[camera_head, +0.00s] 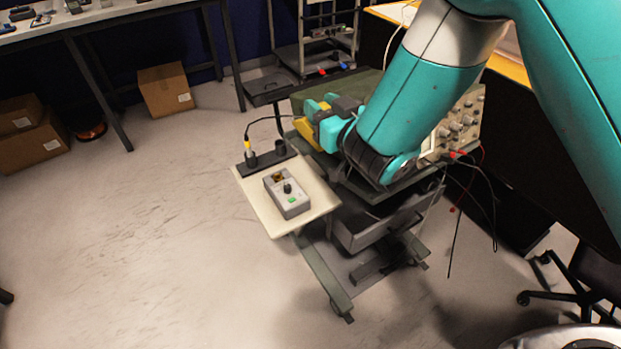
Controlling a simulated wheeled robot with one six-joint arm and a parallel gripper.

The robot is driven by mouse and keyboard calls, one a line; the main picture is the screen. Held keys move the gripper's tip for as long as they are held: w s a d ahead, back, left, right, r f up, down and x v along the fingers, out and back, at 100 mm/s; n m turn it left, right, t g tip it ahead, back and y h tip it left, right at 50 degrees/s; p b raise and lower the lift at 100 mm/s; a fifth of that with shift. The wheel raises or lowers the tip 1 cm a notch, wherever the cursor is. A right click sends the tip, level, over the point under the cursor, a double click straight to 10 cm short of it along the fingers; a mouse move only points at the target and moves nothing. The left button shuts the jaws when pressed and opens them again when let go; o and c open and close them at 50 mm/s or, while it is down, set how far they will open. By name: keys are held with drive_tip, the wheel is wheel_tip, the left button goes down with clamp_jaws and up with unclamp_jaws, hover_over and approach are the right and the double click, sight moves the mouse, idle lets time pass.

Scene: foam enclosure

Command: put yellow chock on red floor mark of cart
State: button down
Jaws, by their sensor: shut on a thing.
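My gripper (311,119) is at the end of the teal arm, over the left side of the green-topped cart (362,87). It is shut on the yellow chock (307,134), which shows as a yellow piece at the fingers, partly hidden by them. Whether the chock touches the cart is hard to tell. The arm hides much of the cart's top. I cannot make out a red floor mark in this view.
A cream side shelf (252,194) on the cart holds a grey box with knobs (288,194) and a dark holder with a yellow-banded tool. An instrument (463,124) with loose cables stands on the cart's right. Open floor (150,230) lies left; cardboard boxes (166,90) lie behind.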

wheel_tip(320, 180, down, 18)
drive_tip(key=b, duration=1.5)
drive_tip(key=shift+r+b, duration=0.25)
drive_tip(key=shift+b, duration=0.15)
drive_tip(key=shift+d+f, duration=0.1)
drive_tip(key=shift+f, duration=0.15)
drive_tip(key=c, duration=0.7)
unclamp_jaws()
drive_tip(key=shift+c, duration=0.2)
drive_tip(key=shift+r, duration=0.15)
